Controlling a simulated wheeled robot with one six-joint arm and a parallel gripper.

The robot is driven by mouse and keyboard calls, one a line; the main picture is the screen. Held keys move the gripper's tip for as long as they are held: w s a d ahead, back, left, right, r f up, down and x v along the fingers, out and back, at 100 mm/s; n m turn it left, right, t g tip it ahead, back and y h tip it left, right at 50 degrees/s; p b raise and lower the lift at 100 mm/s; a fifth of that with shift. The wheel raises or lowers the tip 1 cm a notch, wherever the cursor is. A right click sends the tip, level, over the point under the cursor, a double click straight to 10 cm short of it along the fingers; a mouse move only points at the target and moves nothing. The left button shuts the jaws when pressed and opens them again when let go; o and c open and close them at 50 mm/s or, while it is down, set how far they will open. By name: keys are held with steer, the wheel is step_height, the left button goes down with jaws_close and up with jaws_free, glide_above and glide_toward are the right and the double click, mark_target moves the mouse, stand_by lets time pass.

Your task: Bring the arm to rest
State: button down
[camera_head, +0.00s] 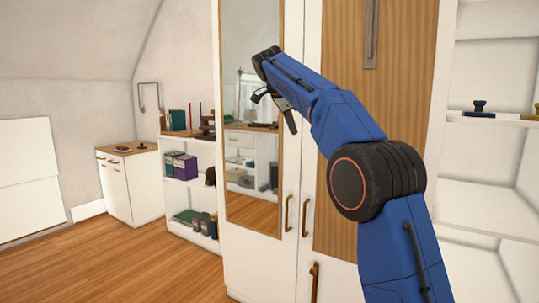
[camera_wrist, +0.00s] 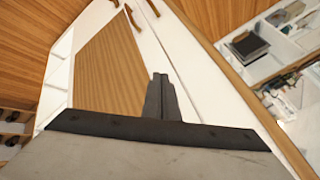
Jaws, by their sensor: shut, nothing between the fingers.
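My blue arm rises from the bottom right of the head view and bends at a black joint. Its forearm reaches up and left in front of a tall white cabinet (camera_head: 255,262). My gripper (camera_head: 272,100) is at its far end, in front of the cabinet's mirror (camera_head: 250,200). In the wrist view the fingers of my gripper (camera_wrist: 161,98) are together, with nothing between them. The gap between gripper and mirror cannot be judged.
The cabinet has wood panels and brass handles (camera_head: 314,282). White open shelves (camera_head: 490,121) stand at right, with small pegs on one. A low bookcase (camera_head: 190,187) and a small white cabinet (camera_head: 130,187) stand at left. The wood floor (camera_head: 100,255) is clear at lower left.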

steer(key=s+d+f+n+y, duration=0.1)
steer(key=s+d+f+n, duration=0.25)
steer(key=s, duration=0.55)
steer(key=s+d+f+n, duration=0.3)
steer(key=s+d, duration=0.1)
steer(key=s, duration=0.5)
steer(key=s+d+f+n+y, duration=0.1)
steer(key=s+d+f+n, duration=0.2)
steer(key=s, duration=0.7)
steer(key=s+d+f+n+y, duration=0.2)
steer(key=s+f+n, duration=0.4)
steer(key=s+f, duration=2.1)
steer(key=shift+s+n+g, duration=0.35)
steer(key=shift+s+g, duration=0.05)
steer(key=shift+s, duration=0.45)
